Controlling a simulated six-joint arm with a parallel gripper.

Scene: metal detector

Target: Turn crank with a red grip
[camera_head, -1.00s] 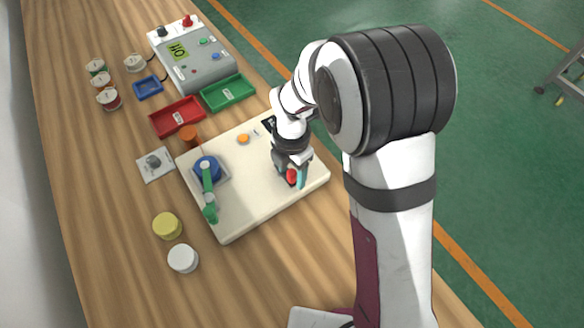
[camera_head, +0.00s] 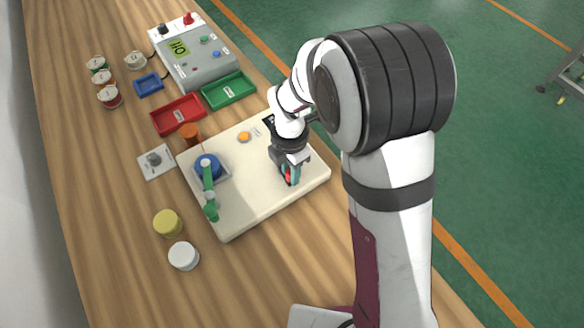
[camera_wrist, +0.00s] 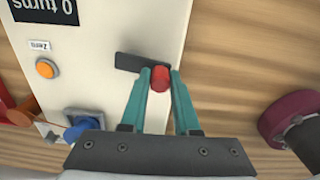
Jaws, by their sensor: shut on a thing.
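The crank's red grip (camera_wrist: 160,78) stands at one end of a dark crank arm (camera_wrist: 130,62) on the cream board. My gripper (camera_wrist: 161,80) is shut on the red grip, with a teal finger on each side of it. In the head view my gripper (camera_head: 291,174) is over the right part of the cream board (camera_head: 250,207), and the red grip shows only partly between the fingers. The far end of the crank arm is clear in the wrist view, where a display (camera_wrist: 45,8) reads "0 turns".
The board also holds an orange button (camera_head: 244,137) and a blue knob with a green lever (camera_head: 208,178). Red (camera_head: 178,115) and green (camera_head: 229,89) trays and a grey meter (camera_head: 196,58) stand behind. Yellow (camera_head: 167,222) and white (camera_head: 184,256) round pieces lie at the front left.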

